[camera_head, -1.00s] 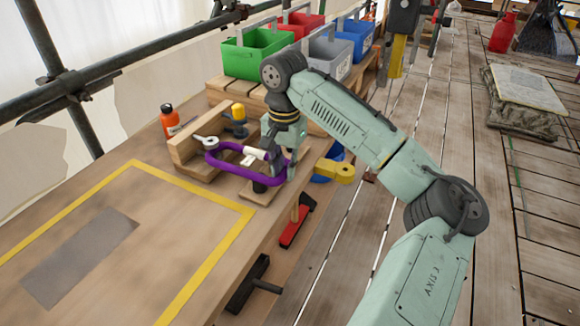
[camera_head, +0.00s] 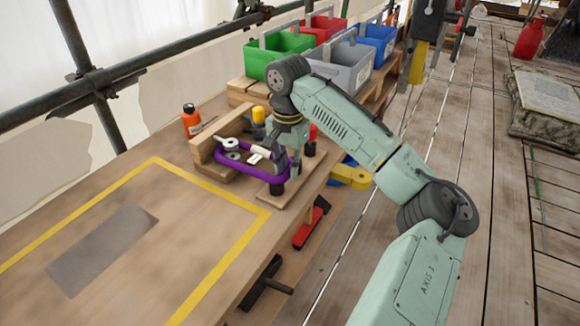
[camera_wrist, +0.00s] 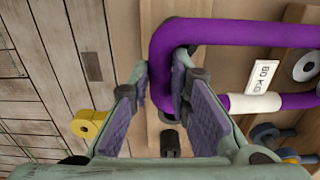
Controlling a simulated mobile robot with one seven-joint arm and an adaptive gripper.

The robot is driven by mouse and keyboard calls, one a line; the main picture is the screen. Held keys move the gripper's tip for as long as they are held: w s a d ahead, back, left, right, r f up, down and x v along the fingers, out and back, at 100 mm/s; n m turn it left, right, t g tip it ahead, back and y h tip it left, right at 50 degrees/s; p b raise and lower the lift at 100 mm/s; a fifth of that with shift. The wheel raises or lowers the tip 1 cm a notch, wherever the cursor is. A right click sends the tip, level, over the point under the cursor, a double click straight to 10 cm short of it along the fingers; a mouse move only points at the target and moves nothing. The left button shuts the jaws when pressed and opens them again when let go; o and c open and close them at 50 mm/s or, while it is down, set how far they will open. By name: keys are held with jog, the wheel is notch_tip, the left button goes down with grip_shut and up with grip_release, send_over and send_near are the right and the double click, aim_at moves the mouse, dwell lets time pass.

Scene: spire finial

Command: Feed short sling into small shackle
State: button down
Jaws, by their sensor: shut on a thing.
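My gripper (camera_wrist: 163,78) is shut on the short sling (camera_wrist: 245,33), a purple loop with a white "80 KG" tag. The sling's near bend runs between the fingers. In the head view, my gripper (camera_head: 284,166) holds the sling (camera_head: 236,178) at its right end, over the bench's wooden fixture. The sling's left end lies by a pale grey ring-like piece (camera_head: 231,143), possibly the small shackle. A grey ring (camera_wrist: 306,66) also shows at the wrist view's right edge. I cannot tell whether the sling passes through any shackle.
A wooden upright (camera_head: 218,136) stands behind the sling, with an orange bottle (camera_head: 191,121) beyond it. A black peg (camera_wrist: 170,141) stands below the fingers. A yellow piece (camera_head: 349,175) sits right of the fixture. Coloured bins (camera_head: 276,52) stand behind. The yellow-outlined bench area is largely clear.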

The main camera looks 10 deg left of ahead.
jog(key=c, duration=1.4)
grip_release()
jog(key=shift+r, duration=0.1)
notch_tip(320, 180, up, 12)
jog(key=shift+f, duration=0.1)
